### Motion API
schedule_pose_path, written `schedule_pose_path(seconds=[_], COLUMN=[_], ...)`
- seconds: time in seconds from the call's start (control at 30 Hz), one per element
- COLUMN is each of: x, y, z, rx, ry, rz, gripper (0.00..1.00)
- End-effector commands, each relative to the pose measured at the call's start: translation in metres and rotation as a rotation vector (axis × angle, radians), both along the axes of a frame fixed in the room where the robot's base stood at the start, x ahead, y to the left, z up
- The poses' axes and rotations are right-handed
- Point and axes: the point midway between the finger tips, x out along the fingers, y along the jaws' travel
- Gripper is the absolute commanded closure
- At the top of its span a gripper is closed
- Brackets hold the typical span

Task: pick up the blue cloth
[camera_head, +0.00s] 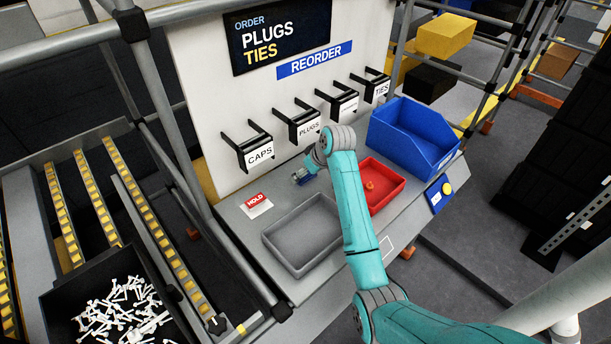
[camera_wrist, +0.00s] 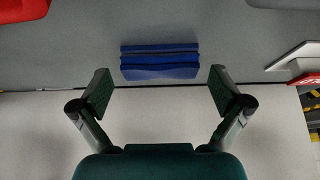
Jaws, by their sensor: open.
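The blue cloth (camera_wrist: 160,61) looks like a small folded blue bundle with a dark line along its middle. It lies on the grey bench top close to the white back board. In the wrist view my gripper (camera_wrist: 160,90) is open, with one finger on either side below the cloth, and nothing is between the fingers. The cloth sits just beyond the fingertips, centred on the gap and apart from them. In the head view my wrist and arm partly hide the gripper, and a bit of the blue cloth (camera_head: 302,177) shows beside it.
A grey tray (camera_head: 268,240), a red tray (camera_head: 403,184) with a small orange item, and a blue bin (camera_head: 409,118) stand on the bench. A HOLD card (camera_head: 257,205) lies left of the cloth. Labelled holders, including PLUGS (camera_head: 308,128), stick out from the white board (camera_head: 215,75).

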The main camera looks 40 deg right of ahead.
Motion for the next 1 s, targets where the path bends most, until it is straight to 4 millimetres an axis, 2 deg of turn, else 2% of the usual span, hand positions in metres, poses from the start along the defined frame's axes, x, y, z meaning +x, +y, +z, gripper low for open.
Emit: schedule_pose_path(seconds=[0.23, 0.27, 0.43, 0.83, 1.0], x=[0.001, 0.001, 0.001, 0.000, -0.003], y=[0.000, 0.000, 0.000, 0.000, 0.000], z=[-0.002, -0.002, -0.002, -0.001, 0.009], rx=[0.000, 0.000, 0.000, 0.000, -0.001], ry=[0.000, 0.000, 0.000, 0.000, -0.002], rz=[0.000, 0.000, 0.000, 0.000, 0.000], gripper=[0.00, 0.03, 0.45, 0.46, 0.46])
